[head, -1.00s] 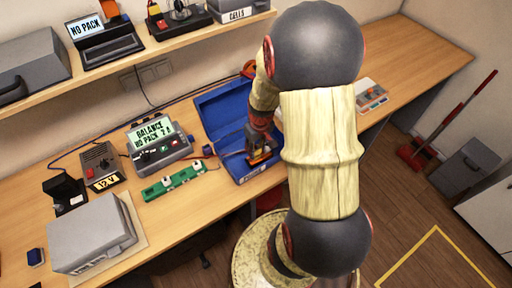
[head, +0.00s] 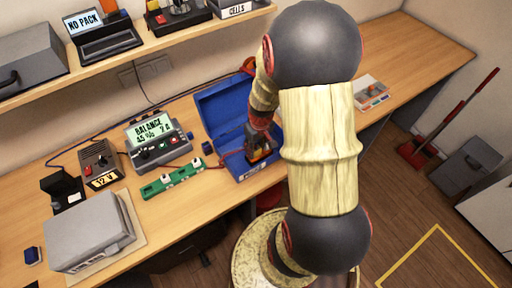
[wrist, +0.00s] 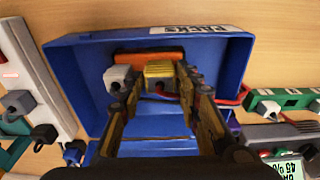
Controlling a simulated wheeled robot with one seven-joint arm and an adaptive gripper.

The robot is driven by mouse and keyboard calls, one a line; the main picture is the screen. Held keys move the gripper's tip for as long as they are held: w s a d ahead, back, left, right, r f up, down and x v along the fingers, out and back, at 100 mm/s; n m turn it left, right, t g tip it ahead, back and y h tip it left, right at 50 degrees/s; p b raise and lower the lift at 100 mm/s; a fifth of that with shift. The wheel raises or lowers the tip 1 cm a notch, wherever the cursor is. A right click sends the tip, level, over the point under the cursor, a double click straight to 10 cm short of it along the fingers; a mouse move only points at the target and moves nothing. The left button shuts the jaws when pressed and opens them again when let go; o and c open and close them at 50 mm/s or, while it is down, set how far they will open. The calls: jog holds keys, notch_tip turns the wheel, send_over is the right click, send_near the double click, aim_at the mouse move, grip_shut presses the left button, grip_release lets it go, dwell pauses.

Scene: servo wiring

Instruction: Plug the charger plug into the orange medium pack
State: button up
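The orange pack (wrist: 150,57) lies against the labelled wall of the blue tray (head: 222,110) in the wrist view. A yellow plug (wrist: 160,72) sits against the pack's near side, and a red cable (wrist: 228,99) runs off to the right behind a finger. A grey block (wrist: 118,77) is beside it on the left. My gripper (wrist: 155,85) straddles the yellow plug; its fingers are spread, with a gap visible on the left. In the head view my gripper (head: 260,146) is over the tray and hides the plug. How deep the plug sits is hidden.
The charger (head: 158,143) shows "BALANCE 45 % 2 A". A green strip (head: 172,181) lies in front of it. A 12 V box (head: 98,163) and grey case (head: 88,232) stand left. The bench right of the tray is mostly clear.

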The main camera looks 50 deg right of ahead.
jog(key=o, duration=0.3)
jog(key=shift+o, duration=0.2)
jog(key=shift+r, duration=0.15)
notch_tip(320, 180, up, 12)
jog(key=s, duration=0.1)
jog(key=shift+s+a, duration=0.15)
jog(key=shift+s, duration=0.05)
jog(key=shift+f, duration=0.2)
dwell(0.4)
